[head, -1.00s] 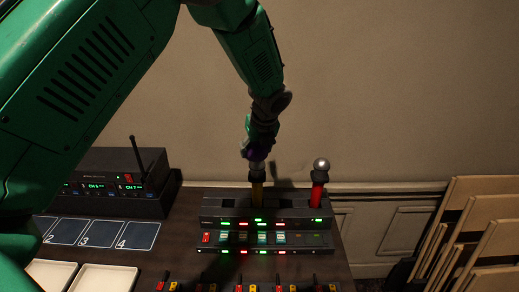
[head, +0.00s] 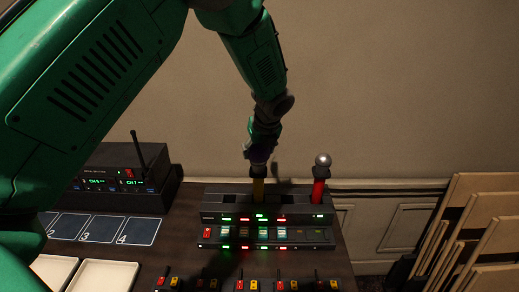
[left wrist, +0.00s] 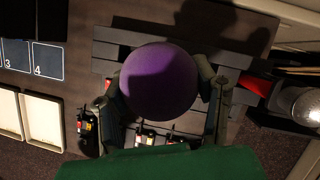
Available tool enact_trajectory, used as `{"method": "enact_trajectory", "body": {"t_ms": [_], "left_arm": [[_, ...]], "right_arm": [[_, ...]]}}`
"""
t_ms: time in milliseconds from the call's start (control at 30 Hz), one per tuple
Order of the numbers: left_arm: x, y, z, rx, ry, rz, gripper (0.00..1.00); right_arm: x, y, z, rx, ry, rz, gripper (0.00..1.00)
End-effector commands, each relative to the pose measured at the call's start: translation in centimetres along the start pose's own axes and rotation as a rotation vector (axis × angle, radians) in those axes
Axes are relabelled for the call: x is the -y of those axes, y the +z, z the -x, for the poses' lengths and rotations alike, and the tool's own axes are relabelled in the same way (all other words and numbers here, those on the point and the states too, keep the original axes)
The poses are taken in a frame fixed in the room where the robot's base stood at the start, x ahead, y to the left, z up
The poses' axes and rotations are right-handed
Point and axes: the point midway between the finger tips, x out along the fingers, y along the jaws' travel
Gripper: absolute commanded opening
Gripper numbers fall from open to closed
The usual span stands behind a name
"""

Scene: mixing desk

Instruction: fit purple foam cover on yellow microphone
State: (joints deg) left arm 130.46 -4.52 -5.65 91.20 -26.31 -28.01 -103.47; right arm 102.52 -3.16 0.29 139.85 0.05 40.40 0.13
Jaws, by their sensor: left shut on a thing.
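The purple foam cover (left wrist: 158,82) fills the middle of the left wrist view, between the fingers of my left gripper (left wrist: 165,95). The gripper is shut on it. In the head view my left gripper (head: 261,150) is right above the yellow microphone (head: 258,188), which stands upright in the dark rack (head: 290,203). Only a little purple shows there. The yellow microphone's top is hidden by the gripper and cover, so I cannot tell how far the cover is on it. In the wrist view the yellow microphone is hidden behind the cover. My right gripper is in neither view.
A red microphone (head: 319,185) with a bare silver head stands to the right in the rack. A black receiver (head: 120,178) with an antenna is at the left. Numbered pads (head: 138,231) and white trays (head: 105,275) lie in front of it. Folded wooden chairs (head: 470,230) stand at the right.

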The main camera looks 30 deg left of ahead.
Motion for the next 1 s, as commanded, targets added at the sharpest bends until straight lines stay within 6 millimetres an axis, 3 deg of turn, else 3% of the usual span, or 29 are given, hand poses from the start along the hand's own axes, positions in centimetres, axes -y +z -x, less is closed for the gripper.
{"method": "enact_trajectory", "body": {"t_ms": [1000], "left_arm": [[0.2, -1.1, -2.3, 0.001, 0.000, 0.000, 0.39]], "right_arm": [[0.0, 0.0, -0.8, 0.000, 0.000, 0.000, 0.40]]}}
